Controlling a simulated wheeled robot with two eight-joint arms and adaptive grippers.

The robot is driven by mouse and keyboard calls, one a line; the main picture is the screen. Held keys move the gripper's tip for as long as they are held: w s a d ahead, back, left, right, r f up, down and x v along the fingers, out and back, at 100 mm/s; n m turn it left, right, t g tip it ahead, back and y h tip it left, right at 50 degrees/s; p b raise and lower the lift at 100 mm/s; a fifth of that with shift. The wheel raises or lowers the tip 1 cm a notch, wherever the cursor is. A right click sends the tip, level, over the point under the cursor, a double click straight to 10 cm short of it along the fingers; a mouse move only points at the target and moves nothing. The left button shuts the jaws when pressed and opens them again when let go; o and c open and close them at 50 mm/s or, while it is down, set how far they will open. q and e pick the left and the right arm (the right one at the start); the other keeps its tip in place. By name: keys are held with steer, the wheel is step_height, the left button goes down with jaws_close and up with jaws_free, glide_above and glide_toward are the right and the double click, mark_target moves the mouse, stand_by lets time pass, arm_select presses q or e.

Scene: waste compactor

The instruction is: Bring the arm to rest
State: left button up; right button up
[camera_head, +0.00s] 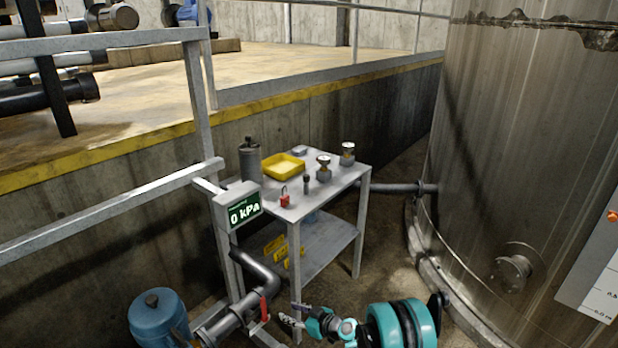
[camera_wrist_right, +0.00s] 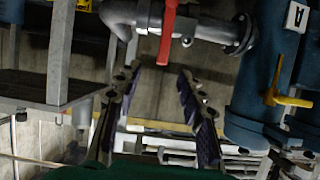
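My right arm (camera_head: 400,324), teal and black, comes in at the bottom of the head view. My right gripper (camera_head: 291,314) is low beside the pipe with the red handle (camera_head: 264,308), to the right of the handle and apart from it. In the right wrist view the gripper (camera_wrist_right: 158,88) has its two dark-padded fingers spread with nothing between them. The red handle (camera_wrist_right: 168,32) hangs beyond the fingertips on the grey pipe (camera_wrist_right: 210,32). My left gripper is not in view.
A metal table (camera_head: 327,192) holds a yellow tray (camera_head: 283,166), a red padlock (camera_head: 284,200) and small fittings. A display (camera_head: 243,209) reads 0 kPa. A blue vessel (camera_head: 157,316) stands at lower left. A large steel tank (camera_head: 520,150) fills the right. Railings (camera_head: 110,213) run along the left.

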steer(key=s+d+r+m+h, duration=0.2)
steer(key=s+d+r, duration=0.25)
steer(key=r, duration=0.55)
steer(key=s+d+r+m+h, duration=0.2)
steer(key=s+d+r+h, duration=0.15)
steer(key=d+r, duration=0.4)
steer(key=s+d+r+m+h, duration=0.1)
steer(key=s+d, duration=0.3)
steer(key=s, duration=0.4)
steer(key=s+d+r+m+h, duration=0.2)
steer(key=s+d+m, duration=0.1)
steer(key=s, duration=0.5)
steer(key=s+d+r+m+g+h, duration=0.1)
steer(key=s+d+r+m+h, duration=0.1)
steer(key=s+d, duration=0.3)
steer(key=s, duration=0.4)
steer(key=shift+d, duration=0.35)
